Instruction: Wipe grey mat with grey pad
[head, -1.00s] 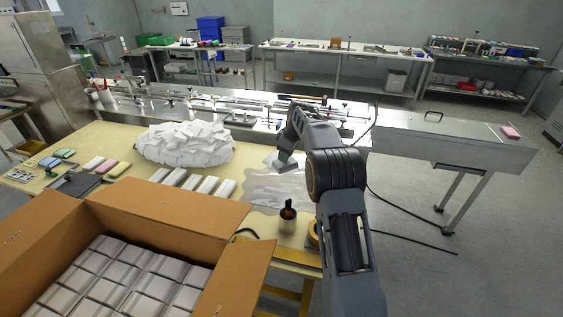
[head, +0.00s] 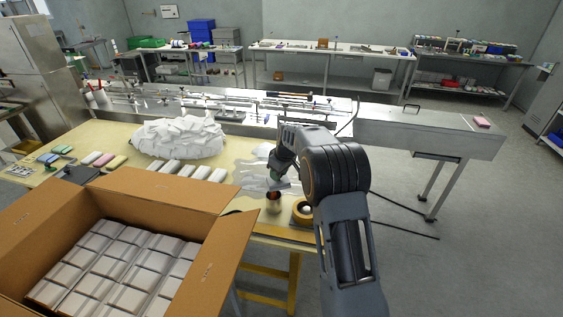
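My gripper (head: 279,182) points down over the yellow table, just behind a small metal cup. A small greyish piece shows at its tip, too small to tell whether it is the grey pad or part of the fingers. Below and around the tip lies a pale, shiny, irregular patch (head: 251,181); I cannot tell whether it is film or a wet area. A flat dark grey piece, perhaps the grey mat (head: 77,174), lies at the table's left, partly hidden by the carton. Whether the fingers are open or shut does not show.
The open carton (head: 205,268) of white packs fills the front left. The cup (head: 273,204) and a tape roll (head: 302,211) stand close to my gripper. A white heap (head: 178,137), white packs (head: 207,173) and coloured pads (head: 103,160) lie leftward. The steel machine (head: 420,133) runs behind.

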